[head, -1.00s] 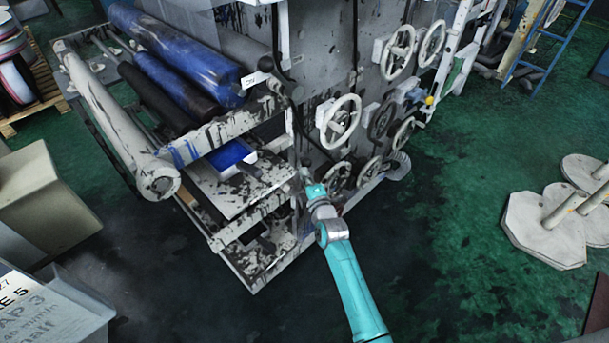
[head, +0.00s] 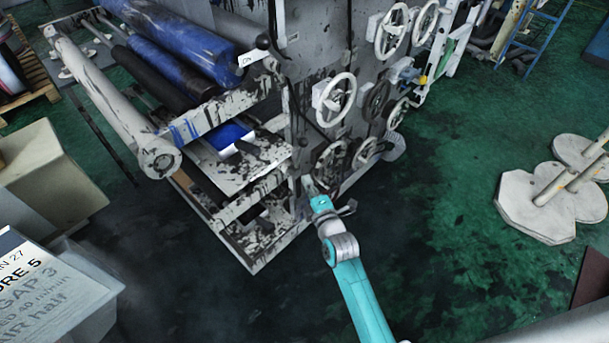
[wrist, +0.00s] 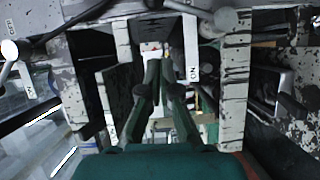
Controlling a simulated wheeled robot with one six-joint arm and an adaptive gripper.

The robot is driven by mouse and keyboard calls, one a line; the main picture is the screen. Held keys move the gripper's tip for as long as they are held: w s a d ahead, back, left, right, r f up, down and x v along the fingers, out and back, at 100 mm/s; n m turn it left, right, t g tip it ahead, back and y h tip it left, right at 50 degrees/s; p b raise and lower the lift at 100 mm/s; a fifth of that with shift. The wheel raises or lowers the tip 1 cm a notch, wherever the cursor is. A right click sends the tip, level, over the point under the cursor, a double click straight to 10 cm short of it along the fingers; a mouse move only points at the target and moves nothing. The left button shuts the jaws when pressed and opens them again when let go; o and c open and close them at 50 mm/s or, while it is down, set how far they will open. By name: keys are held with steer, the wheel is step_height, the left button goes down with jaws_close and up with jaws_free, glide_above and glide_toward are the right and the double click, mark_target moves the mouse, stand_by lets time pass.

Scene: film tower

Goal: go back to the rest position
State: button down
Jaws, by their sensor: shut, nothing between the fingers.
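My teal arm reaches up from the bottom of the head view. My gripper (head: 308,184) is at its far end, small and hard to make out against the lower front corner of the grey, paint-spattered film tower (head: 330,60). In the wrist view my gripper (wrist: 160,64) shows two dark green fingers whose tips come together, with nothing held between them. Beyond the fingertips are pale uprights (wrist: 232,90) of the machine and a dark gap. I cannot tell how far the fingertips are from the frame.
Handwheels (head: 334,99) stick out from the tower's side. A white roller (head: 115,105) and blue rolls (head: 165,65) lie at its left. Grey boxes (head: 50,175) stand at the left. Pale floor plates (head: 540,205) lie at the right. Green floor between is clear.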

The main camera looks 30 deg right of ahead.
steer(key=shift+s, duration=0.25)
stand_by(0.4)
steer(key=s+a+f+m, duration=0.1)
steer(key=s+a+m, duration=0.15)
steer(key=s, duration=0.65)
steer(key=s+a+f+m+g+y, duration=0.1)
steer(key=s+a+m, duration=0.15)
steer(key=s, duration=0.55)
steer(key=s+a+f+m, duration=0.1)
steer(key=s+a+m, duration=0.15)
steer(key=s, duration=0.65)
steer(key=s+a+r+m, duration=0.1)
steer(key=s+r+m, duration=0.3)
steer(key=s, duration=0.6)
steer(key=s+a+r+m+g+y, duration=0.1)
steer(key=s+r+m, duration=0.3)
steer(key=s+r, duration=0.3)
steer(key=s, duration=0.2)
steer(key=shift+s+g, duration=0.3)
steer(key=shift+s, duration=0.1)
steer(key=shift+r, duration=0.1)
